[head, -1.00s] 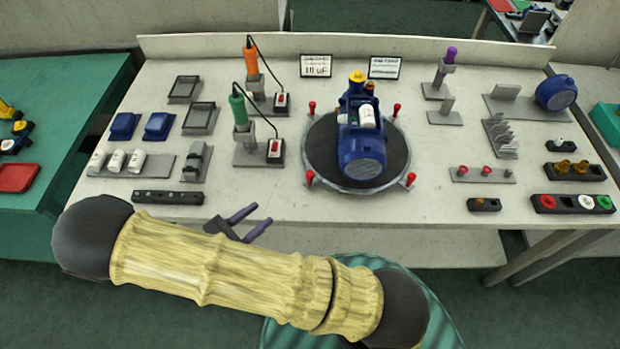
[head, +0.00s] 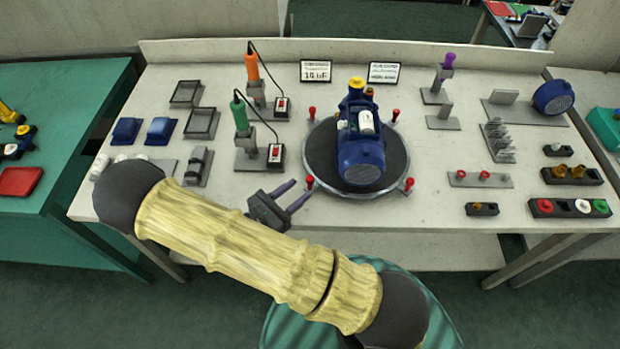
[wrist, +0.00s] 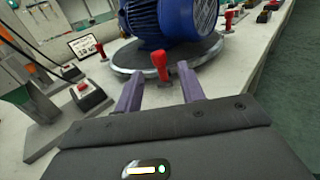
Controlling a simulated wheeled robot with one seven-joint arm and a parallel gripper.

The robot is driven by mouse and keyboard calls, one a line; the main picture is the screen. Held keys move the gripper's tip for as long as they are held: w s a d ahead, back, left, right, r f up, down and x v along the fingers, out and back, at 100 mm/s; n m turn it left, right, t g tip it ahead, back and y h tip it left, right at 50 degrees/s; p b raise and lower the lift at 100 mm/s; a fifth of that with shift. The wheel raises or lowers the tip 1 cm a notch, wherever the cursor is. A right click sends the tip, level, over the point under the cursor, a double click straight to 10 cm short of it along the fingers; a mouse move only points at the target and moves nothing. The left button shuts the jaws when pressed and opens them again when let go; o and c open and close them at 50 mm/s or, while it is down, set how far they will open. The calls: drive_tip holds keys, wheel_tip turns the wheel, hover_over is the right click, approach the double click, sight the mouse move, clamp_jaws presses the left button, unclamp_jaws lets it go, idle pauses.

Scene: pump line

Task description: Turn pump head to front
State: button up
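The blue pump (head: 360,150) lies on a round dark turntable (head: 322,172) with a metal rim near the middle of the bench. Its finned motor end points toward me and its end with the yellow cap (head: 357,83) points to the back. Red pegs stand around the rim. My gripper (head: 292,195) is open and empty at the turntable's front left. In the wrist view, the front-left red peg (wrist: 161,66) shows just beyond and between the two purple fingertips (wrist: 160,82). The pump (wrist: 172,18) shows behind it, cut off at the top.
Green (head: 244,122) and orange (head: 253,70) tools with cords stand in holders left of the turntable. Red-switch boxes (head: 276,155) sit close to it. Small parts racks (head: 480,180) stand to the right. The bench front right of the turntable is partly clear.

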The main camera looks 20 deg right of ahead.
sight(310, 181)
drive_tip(key=x, duration=0.5)
drive_tip(key=shift+w+d, duration=0.15)
drive_tip(key=shift+d, duration=0.15)
clamp_jaws()
